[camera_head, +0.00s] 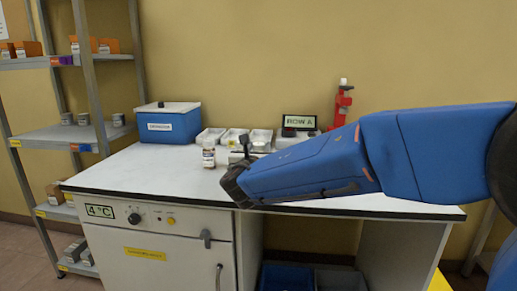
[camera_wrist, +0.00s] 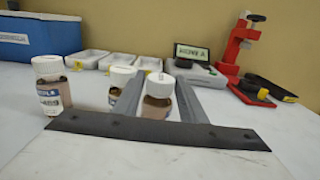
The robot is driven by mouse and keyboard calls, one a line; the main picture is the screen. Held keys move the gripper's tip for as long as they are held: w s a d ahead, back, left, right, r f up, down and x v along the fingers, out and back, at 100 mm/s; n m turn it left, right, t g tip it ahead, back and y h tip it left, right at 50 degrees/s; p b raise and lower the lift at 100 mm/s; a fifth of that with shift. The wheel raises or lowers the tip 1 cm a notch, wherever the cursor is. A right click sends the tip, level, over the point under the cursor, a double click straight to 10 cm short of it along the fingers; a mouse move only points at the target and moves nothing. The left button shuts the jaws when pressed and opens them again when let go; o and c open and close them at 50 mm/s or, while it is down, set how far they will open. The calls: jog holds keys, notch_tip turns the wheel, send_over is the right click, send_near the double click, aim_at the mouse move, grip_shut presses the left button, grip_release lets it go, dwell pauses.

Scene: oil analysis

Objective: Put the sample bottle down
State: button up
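In the wrist view a sample bottle (camera_wrist: 158,105) with a white cap and brown contents stands upright between the two grey fingers of my gripper (camera_wrist: 160,92). The fingers lie close along both its sides, shut on it; its lower part is hidden by the dark bar in front. In the head view my gripper (camera_head: 236,186) is low over the front of the white bench (camera_head: 155,175), and its fingers and the held bottle are mostly hidden. I cannot tell whether the bottle's base touches the bench.
A labelled bottle (camera_wrist: 49,88) stands at left and another bottle (camera_wrist: 119,84) stands close beside the left finger. The bench's left front is clear.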

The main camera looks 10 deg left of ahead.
jog(key=shift+r, duration=0.15)
jog(key=shift+s, duration=0.35)
jog(key=s, duration=1.1)
jog(key=shift+s+a, duration=0.2)
jog(key=shift+s, duration=0.15)
jog(key=shift+c, duration=0.2)
jog(key=s, duration=0.4)
jog(key=w, duration=1.6)
jog(key=shift+w+d+r, duration=0.25)
jog(key=shift+w+r, duration=0.1)
jog(key=shift+w, duration=0.05)
grip_shut()
jog(key=shift+r, duration=0.1)
notch_tip(320, 180, up, 18)
